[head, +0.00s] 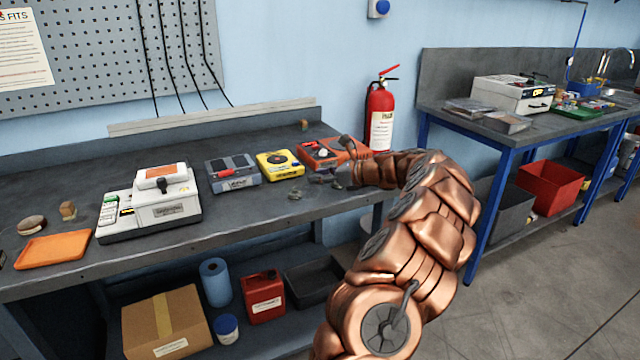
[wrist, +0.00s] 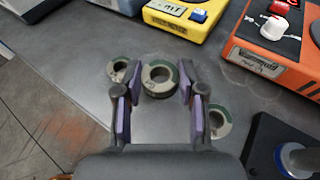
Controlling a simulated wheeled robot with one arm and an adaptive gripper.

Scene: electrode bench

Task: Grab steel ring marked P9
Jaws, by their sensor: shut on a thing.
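Three grey steel rings with green markings lie close together on the dark bench in the wrist view. The middle ring (wrist: 146,80) sits between the fingertips of my gripper (wrist: 159,85), which is shut on it with the purple pads at its sides. A smaller-looking ring (wrist: 114,75) is just outside the left finger. Another ring (wrist: 217,132) is outside the right finger, lower in the picture. The markings are too small to read, so I cannot tell which ring is P9. In the head view my gripper (head: 335,179) is low over the bench's right part.
A yellow device (head: 280,164) and an orange device (head: 330,154) stand behind the rings. A grey device (head: 233,172) is farther left. A dark block with a blue-and-white part (wrist: 295,158) is right of my gripper. The bench's front edge is close to the left ring.

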